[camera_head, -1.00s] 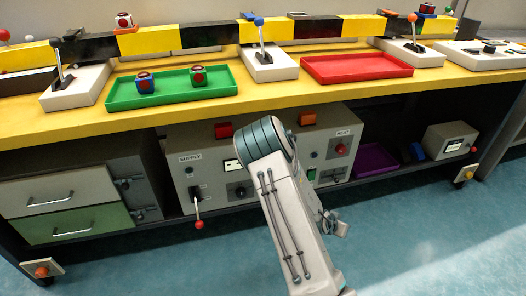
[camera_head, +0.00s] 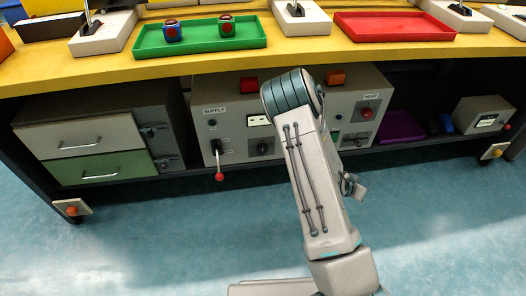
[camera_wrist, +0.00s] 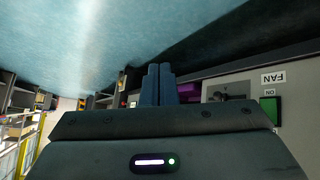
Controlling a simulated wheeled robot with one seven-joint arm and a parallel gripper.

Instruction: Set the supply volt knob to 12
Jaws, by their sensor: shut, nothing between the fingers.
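The grey supply panel (camera_head: 205,140) stands on the shelf under the bench, left of my arm in the head view. It carries a small display (camera_head: 258,120), a dark knob (camera_head: 262,147) below it, and a black lever with a red ball (camera_head: 219,176). The knob's markings are too small to read. My arm covers the panel's right part. My gripper (camera_wrist: 158,85) shows in the wrist view with its two dark blue fingers together and nothing between them. It points along the panel fronts, apart from the knob, which I cannot identify in this view.
The heat panel (camera_head: 365,100) is right of my arm. The wrist view shows an upside-down FAN label and green button (camera_wrist: 270,108) close to the right. Drawers (camera_head: 85,145), a purple tray (camera_head: 400,128) and a grey meter box (camera_head: 483,115) share the shelf. The floor in front is clear.

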